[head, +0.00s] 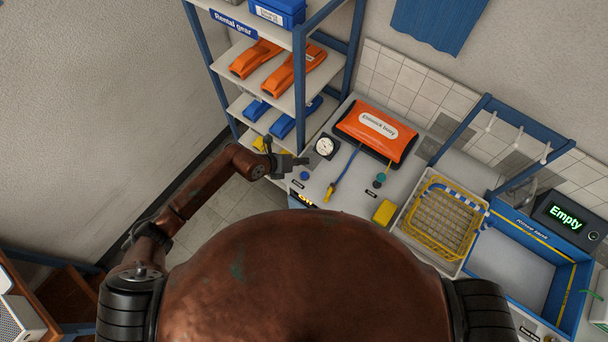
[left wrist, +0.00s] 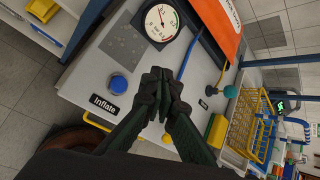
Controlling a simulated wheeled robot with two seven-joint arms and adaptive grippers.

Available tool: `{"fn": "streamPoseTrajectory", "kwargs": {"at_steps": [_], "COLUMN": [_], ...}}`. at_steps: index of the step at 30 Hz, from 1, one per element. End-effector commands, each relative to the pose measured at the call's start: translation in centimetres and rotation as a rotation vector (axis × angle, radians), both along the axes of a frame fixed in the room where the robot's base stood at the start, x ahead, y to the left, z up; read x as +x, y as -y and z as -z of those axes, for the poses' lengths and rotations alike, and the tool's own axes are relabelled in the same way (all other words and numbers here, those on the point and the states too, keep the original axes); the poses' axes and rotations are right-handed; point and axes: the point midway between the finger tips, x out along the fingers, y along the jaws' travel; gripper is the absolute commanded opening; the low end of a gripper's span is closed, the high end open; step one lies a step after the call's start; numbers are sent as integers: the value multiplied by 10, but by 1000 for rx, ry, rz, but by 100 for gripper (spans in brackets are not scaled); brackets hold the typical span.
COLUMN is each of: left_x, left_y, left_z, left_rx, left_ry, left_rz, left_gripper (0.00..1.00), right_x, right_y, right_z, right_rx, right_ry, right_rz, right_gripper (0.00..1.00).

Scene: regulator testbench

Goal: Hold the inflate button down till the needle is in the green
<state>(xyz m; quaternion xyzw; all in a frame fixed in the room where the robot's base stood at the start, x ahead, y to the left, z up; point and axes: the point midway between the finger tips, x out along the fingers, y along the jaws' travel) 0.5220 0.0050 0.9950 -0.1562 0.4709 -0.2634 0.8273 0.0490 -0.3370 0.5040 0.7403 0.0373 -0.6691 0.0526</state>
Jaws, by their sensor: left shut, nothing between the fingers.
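The blue inflate button (head: 304,175) sits on the grey bench at its left end. In the left wrist view the blue button (left wrist: 119,83) stands above a black "Inflate" label (left wrist: 103,104). The round white gauge (head: 325,147) lies behind it; in the wrist view the gauge (left wrist: 161,22) shows a thin needle, too small to read surely against the green. My left gripper (head: 304,160) is shut and empty, over the bench's left end close to the button. In the wrist view its fingertips (left wrist: 160,78) appear right of the button, apart from it. My right gripper is not seen.
An orange buoy (head: 357,125) lies behind the gauge. A blue-and-yellow hose (head: 342,174), a teal knob (head: 380,177) and a yellow block (head: 384,212) are to the right. A yellow basket (head: 440,222) and blue rinse tank (head: 568,270) stand further right. Shelves (head: 285,112) rise at the back left.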

Motion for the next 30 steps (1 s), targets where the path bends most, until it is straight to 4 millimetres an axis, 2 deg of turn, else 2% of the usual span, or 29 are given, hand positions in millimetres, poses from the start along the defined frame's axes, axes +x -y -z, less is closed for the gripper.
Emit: {"fn": "streamPoseTrajectory", "kwargs": {"at_steps": [12, 16, 21, 30], "left_x": [0, 0, 0, 0], "left_y": [0, 0, 0, 0], "left_z": [58, 72, 81, 81], "left_rx": [0, 0, -1, -1], "left_ry": [-1, -2, -1, -1], "left_rz": [0, 0, 0, 0], "left_gripper": [0, 0, 0, 0], "right_x": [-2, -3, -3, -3], "right_y": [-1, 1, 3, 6], "right_z": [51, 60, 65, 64], "right_rx": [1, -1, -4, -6], "right_ry": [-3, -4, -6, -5], "right_rz": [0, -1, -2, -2], "right_gripper": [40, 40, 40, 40]}}
